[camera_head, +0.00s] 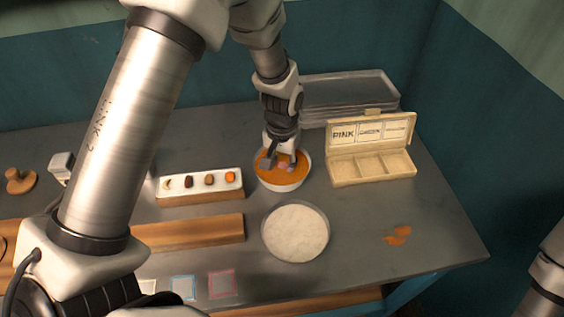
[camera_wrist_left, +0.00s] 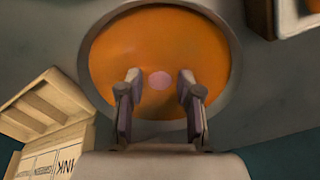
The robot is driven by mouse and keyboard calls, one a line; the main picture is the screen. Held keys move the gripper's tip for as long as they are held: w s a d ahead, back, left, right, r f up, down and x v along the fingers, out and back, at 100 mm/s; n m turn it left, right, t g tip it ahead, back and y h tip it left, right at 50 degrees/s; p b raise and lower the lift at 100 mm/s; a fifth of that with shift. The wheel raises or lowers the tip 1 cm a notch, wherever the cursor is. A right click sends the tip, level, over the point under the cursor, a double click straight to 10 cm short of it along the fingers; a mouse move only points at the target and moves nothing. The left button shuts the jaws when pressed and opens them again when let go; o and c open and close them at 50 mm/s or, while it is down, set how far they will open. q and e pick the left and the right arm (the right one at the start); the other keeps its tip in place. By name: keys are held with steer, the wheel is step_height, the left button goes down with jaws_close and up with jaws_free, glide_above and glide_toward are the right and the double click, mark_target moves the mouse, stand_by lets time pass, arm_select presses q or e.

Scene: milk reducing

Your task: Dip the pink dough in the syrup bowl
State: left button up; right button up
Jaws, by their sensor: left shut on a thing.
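The syrup bowl (camera_head: 295,184) is white and filled with orange syrup, standing near the middle of the table. It fills much of the left wrist view, its syrup (camera_wrist_left: 120,45) seen from above. My left gripper (camera_head: 279,162) points down into the bowl, its fingertips at the syrup. It is shut on the pink dough (camera_head: 285,163). In the left wrist view, the pink dough (camera_wrist_left: 159,80) shows as a small pale pink disc between the fingers (camera_wrist_left: 160,84). How deep the dough sits in the syrup is hard to tell. My right gripper is out of view.
A white tray (camera_head: 200,191) of small pieces lies left of the bowl. A round plate of pale powder (camera_head: 296,232) stands in front. An open compartment box (camera_head: 371,167) labelled PINK stands right, a clear lidded container (camera_head: 350,95) behind. Orange scraps (camera_head: 397,236) lie front right.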

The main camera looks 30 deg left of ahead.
arm_select(q)
steer(key=shift+f, duration=0.25)
stand_by(0.9)
steer(key=shift+p, duration=0.45)
stand_by(0.6)
stand_by(0.8)
steer(key=shift+r+p, duration=3.5)
steer(key=shift+r, duration=0.3)
steer(key=shift+r, duration=0.1)
step_height(320, 180, up, 4)
steer(key=p, duration=0.3)
steer(key=shift+s+p, duration=0.1)
steer(key=shift+p, duration=0.3)
